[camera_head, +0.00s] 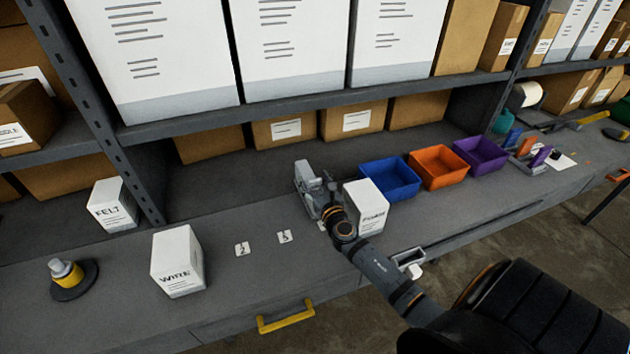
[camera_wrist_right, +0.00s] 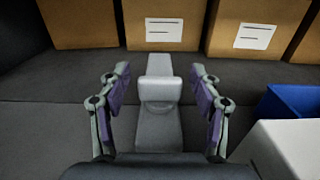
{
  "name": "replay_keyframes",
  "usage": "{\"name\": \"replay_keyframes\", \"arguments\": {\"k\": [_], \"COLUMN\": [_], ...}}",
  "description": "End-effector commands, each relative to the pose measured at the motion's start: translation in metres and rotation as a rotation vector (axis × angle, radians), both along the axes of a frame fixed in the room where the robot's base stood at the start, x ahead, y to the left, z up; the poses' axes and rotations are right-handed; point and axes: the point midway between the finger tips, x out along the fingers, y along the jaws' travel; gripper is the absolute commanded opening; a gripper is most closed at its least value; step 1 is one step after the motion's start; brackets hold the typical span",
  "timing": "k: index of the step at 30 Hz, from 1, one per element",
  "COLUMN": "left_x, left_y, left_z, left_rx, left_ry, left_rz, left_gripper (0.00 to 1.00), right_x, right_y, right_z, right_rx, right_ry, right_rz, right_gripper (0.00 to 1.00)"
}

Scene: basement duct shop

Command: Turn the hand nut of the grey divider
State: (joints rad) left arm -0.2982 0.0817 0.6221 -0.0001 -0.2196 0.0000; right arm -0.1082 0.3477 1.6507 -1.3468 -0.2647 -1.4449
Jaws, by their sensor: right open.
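The grey divider (camera_head: 305,181) stands on the workbench near the back, left of the FOAM box. In the right wrist view it is a light grey piece (camera_wrist_right: 160,130) with a raised block at its far end, and it lies between my fingers. No separate hand nut can be made out on it. My right gripper (camera_head: 325,188) is open around the grey piece, with its fingers (camera_wrist_right: 160,85) apart on either side. A gap shows between each finger and the piece. My left gripper is out of view.
A white box (camera_head: 368,207) stands close to the right of my right gripper. Blue (camera_head: 389,179), orange (camera_head: 438,167) and purple (camera_head: 481,154) bins stand further right. A WIRE box (camera_head: 177,262) and a yellow-topped item (camera_head: 67,274) are left. Shelf boxes line the back.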

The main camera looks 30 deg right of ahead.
Motion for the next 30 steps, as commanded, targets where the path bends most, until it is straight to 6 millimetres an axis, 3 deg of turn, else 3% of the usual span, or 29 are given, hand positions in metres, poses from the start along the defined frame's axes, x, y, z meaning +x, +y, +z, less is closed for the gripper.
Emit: {"name": "replay_keyframes", "arguments": {"k": [2,13,23,30], "left_x": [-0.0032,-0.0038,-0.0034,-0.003], "left_y": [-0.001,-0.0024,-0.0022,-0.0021], "left_z": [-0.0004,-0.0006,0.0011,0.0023], "left_rx": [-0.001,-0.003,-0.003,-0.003], "left_ry": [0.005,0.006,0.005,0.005], "left_rz": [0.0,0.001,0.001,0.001], "left_gripper": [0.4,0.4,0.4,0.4], "right_x": [-0.0002,-0.0004,-0.0001,0.0003], "right_y": [0.0,0.0,0.0008,0.0017], "right_z": [0.0,0.0001,0.0004,0.0], "right_rx": [0.0,0.0,0.004,0.008], "right_ry": [0.0,0.0,-0.001,-0.001], "right_rz": [0.0,0.0,-0.051,-0.209], "right_gripper": [0.6,0.1,0.09,0.09]}}
